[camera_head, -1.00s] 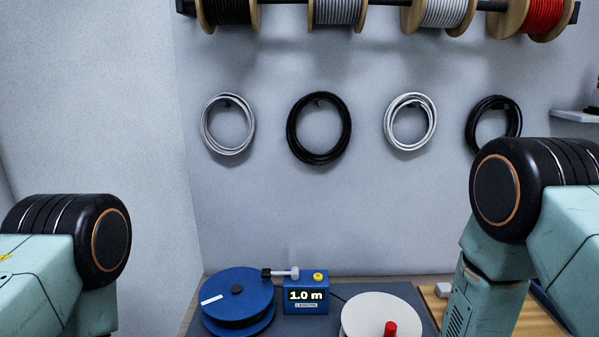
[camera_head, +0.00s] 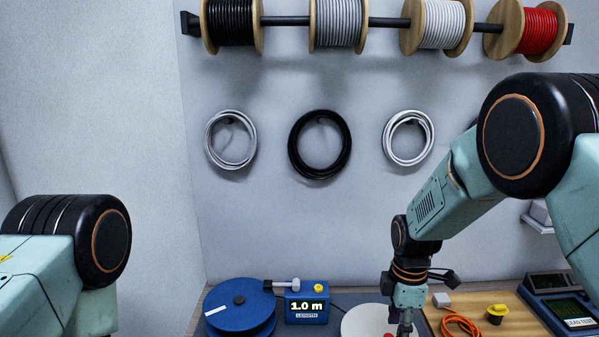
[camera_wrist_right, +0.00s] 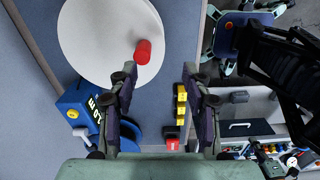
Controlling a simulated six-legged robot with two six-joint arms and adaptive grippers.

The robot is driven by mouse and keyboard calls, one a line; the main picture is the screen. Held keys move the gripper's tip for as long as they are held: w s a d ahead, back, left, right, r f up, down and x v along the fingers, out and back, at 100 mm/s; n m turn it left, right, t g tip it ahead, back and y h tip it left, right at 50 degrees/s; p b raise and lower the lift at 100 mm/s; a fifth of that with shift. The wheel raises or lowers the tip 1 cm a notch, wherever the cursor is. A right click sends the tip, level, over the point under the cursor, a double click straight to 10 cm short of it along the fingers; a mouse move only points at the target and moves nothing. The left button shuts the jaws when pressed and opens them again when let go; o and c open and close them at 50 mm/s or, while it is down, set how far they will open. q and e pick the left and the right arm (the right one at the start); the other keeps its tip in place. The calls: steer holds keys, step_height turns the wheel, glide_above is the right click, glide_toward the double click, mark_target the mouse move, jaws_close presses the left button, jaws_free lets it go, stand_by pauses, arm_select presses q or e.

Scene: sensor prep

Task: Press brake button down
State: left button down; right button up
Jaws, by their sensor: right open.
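My right gripper (camera_head: 405,326) is over the white disc (camera_head: 362,321) at the bottom of the head view. In the right wrist view its fingers (camera_wrist_right: 160,88) are apart with nothing between them. The disc (camera_wrist_right: 100,30) has an upright red knob (camera_wrist_right: 143,51) near its edge, just beyond the fingers. A small red block (camera_wrist_right: 173,143) with lettering too small to read shows between the finger bases, beside several yellow blocks (camera_wrist_right: 181,100). I cannot tell which part is the brake button. My left gripper is out of view; only its arm shows.
A blue length meter (camera_head: 306,308) reading 1.0 m, with a yellow button (camera_head: 318,287), stands beside a blue reel (camera_head: 240,312). An orange cable (camera_head: 458,322) and a tester (camera_head: 560,305) lie right of the disc. Wire spools (camera_head: 338,22) hang high on the wall.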

mark_target(389, 336)
steer(key=w, duration=0.1)
steer(key=w+r, duration=0.1)
steer(key=w, duration=0.1)
steer(key=shift+w+a+r+n, duration=0.15)
steer(key=shift+r+n, duration=0.1)
steer(key=shift+n, duration=0.15)
steer(key=shift+s+f+b, duration=0.25)
steer(key=shift+s+b, duration=0.15)
steer(key=shift+s, duration=0.1)
steer(key=shift+f+b, duration=0.3)
steer(key=shift+b, duration=0.05)
step_height(389, 336, down, 6)
steer(key=b, duration=0.3)
steer(key=shift+w+r+b, duration=0.1)
steer(key=shift+b, duration=0.25)
steer(key=shift+f, duration=0.6)
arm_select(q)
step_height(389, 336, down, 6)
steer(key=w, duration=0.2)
arm_select(e)
steer(key=shift+w+f, duration=0.25)
